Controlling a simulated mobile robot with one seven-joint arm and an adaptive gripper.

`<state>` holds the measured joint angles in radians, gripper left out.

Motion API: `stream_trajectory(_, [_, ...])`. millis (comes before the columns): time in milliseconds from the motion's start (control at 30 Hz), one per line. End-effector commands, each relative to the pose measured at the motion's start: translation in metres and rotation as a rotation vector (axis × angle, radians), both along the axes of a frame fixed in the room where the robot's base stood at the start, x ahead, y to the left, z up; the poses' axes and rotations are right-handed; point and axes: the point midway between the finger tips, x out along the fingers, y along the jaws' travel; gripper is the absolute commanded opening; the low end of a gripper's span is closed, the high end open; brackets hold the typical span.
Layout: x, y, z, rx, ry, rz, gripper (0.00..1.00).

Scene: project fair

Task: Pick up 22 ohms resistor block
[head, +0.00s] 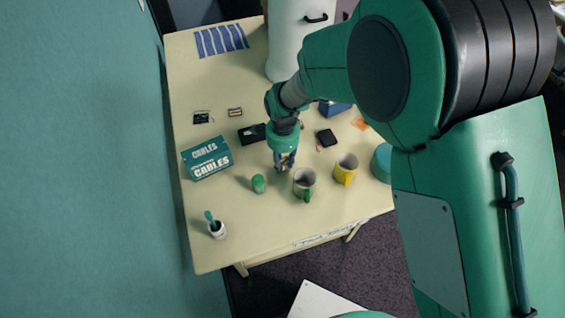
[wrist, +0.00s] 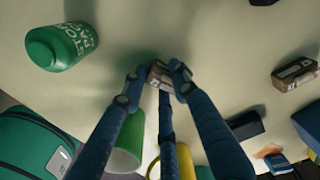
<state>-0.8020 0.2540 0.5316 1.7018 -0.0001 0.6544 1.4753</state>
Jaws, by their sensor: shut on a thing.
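My gripper (head: 284,167) points down over the table, just behind the green mug. In the wrist view, its blue fingers (wrist: 158,80) are closed around a small brown block with a pale label (wrist: 158,72). The label is too small to read, so I cannot confirm the 22 ohms marking. In the head view the fingers mostly hide this block. A similar brown block with a pale label (wrist: 295,73) lies apart at the right of the wrist view. I cannot tell whether the held block touches the table.
A green bottle (head: 258,184), green mug (head: 304,186) and yellow mug (head: 345,170) stand close to my gripper. A cables box (head: 207,158) is at the left, and a black block (head: 252,133) lies behind. The table (head: 240,235) has free room at its front.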

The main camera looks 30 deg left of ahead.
Motion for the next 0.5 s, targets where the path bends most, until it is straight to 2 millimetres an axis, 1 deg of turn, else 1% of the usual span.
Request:
stream_trajectory(167, [0.001, 0.000, 0.020, 0.002, -0.001, 0.000, 0.02])
stream_trajectory(500, [0.000, 0.000, 0.071, 0.002, -0.001, 0.000, 0.02])
